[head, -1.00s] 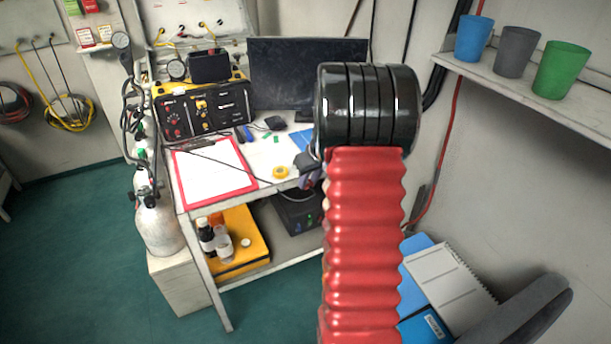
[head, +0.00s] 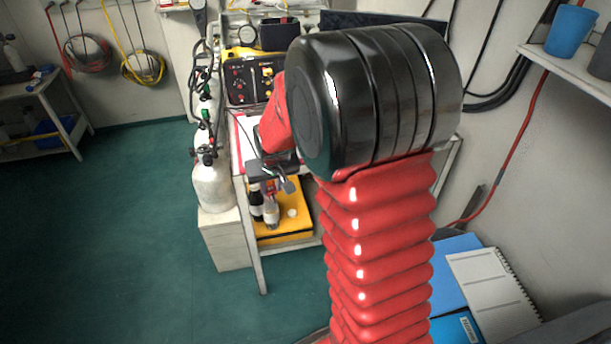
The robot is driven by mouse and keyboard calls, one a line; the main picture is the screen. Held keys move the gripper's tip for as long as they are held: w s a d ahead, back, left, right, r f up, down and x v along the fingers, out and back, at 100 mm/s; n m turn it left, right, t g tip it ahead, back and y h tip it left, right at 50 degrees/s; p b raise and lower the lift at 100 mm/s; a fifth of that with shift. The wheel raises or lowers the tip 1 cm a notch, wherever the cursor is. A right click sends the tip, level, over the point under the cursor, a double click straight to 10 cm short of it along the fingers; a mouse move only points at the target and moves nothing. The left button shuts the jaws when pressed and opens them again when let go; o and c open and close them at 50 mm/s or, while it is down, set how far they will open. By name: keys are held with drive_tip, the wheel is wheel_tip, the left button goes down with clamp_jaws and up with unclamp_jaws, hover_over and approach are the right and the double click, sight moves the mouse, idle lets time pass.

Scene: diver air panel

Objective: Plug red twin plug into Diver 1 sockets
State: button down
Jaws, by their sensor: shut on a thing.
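The air panel (head: 249,80) is a black unit with a yellow frame at the back of the table. Red sockets (head: 239,84) show on its left half, but their label is too small to read. My gripper (head: 282,186) hangs in front of the table's left part, nearer to me than the panel and lower in the picture. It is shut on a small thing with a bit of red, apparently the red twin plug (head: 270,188). The plug is mostly hidden by the jaws, and its prongs cannot be made out. My arm hides the right part of the panel and much of the tabletop.
Gas cylinders (head: 213,185) stand on a pale box left of the table. A yellow case (head: 292,222) with bottles lies on the lower shelf. A blue cup (head: 571,31) stands on the right wall shelf. The green floor at left is clear.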

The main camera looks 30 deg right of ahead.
drive_tip(key=a+r+n, duration=0.1)
drive_tip(key=a+n, duration=0.1)
drive_tip(key=a, duration=0.7)
drive_tip(key=shift+r+y, duration=0.2)
drive_tip(key=shift+y, duration=0.2)
drive_tip(key=shift+w, duration=0.1)
